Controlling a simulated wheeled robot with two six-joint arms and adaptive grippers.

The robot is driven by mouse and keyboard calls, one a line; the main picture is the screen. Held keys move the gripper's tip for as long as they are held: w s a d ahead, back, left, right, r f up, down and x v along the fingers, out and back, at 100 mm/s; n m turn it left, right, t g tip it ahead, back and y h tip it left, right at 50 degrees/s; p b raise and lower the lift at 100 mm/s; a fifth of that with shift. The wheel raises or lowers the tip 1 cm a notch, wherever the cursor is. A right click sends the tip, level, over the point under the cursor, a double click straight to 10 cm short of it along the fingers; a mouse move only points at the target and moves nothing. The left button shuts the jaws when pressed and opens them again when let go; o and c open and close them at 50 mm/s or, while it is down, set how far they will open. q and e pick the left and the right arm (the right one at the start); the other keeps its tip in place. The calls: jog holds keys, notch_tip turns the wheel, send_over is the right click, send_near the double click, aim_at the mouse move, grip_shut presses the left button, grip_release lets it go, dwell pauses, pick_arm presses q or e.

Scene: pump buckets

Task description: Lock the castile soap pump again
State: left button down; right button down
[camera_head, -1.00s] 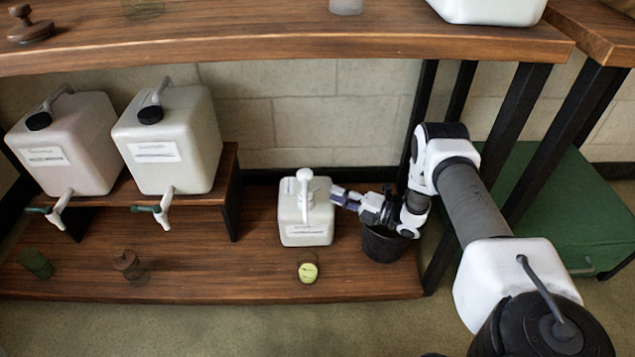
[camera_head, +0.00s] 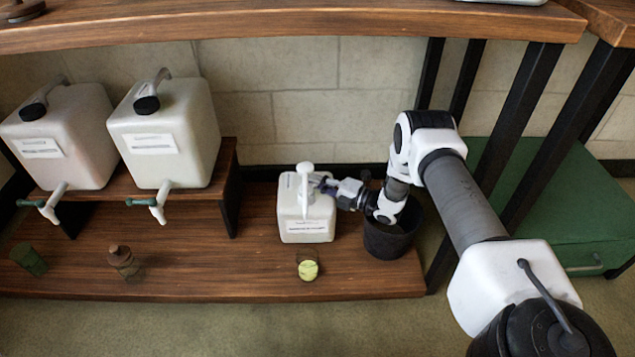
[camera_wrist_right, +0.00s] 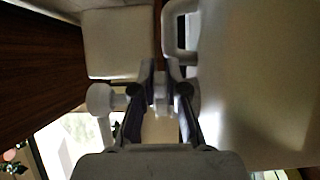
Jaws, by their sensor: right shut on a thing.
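A white pump bucket (camera_head: 304,222) stands on the low wooden shelf, its label too small to read. Its white pump (camera_head: 305,185) rises from the top, with a round white head. My right gripper (camera_head: 326,188) reaches in from the right and is shut on the pump, just below its head. In the right wrist view the gripper's two fingers (camera_wrist_right: 161,98) close around a white part of the pump, and a rounded white piece (camera_wrist_right: 101,98) sticks out to the left. The fingertips partly hide the held part. My left gripper is not in view.
Two white canisters (camera_head: 165,135) with taps stand on a raised step at left. A dark bucket (camera_head: 390,232) stands under my right wrist. A cup with yellow-green contents (camera_head: 307,268) sits in front of the pump bucket. A tabletop (camera_head: 280,28) overhangs the shelf.

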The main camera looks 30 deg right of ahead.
jog(key=shift+s+r+m+t+h+p, duration=0.25)
jog(key=shift+m+h+p, duration=0.25)
jog(key=shift+h+p, duration=0.3)
jog(key=m+h+p, duration=0.1)
jog(key=m+t+h+p, duration=0.1)
jog(key=h, duration=0.1)
jog(key=shift+s+a, duration=0.15)
jog(key=shift+s, duration=0.25)
jog(key=m+h+p, duration=0.2)
jog(key=h, duration=0.1)
jog(key=shift+s+a+f+t+h, duration=0.1)
jog(key=shift+s+f+t+h, duration=0.05)
jog(key=shift+s+t+h, duration=0.2)
jog(key=shift+s+a+f+m+h+p, duration=0.1)
jog(key=shift+s+m+h+p, duration=0.15)
jog(key=shift+m+h, duration=0.5)
jog(key=shift+s+m+h+p, duration=0.1)
jog(key=shift+m+h+p, duration=0.2)
jog(key=shift+m+h, duration=0.45)
jog(key=shift+h, duration=0.35)
jog(key=c, duration=1.5)
grip_release()
jog(key=shift+o, duration=0.2)
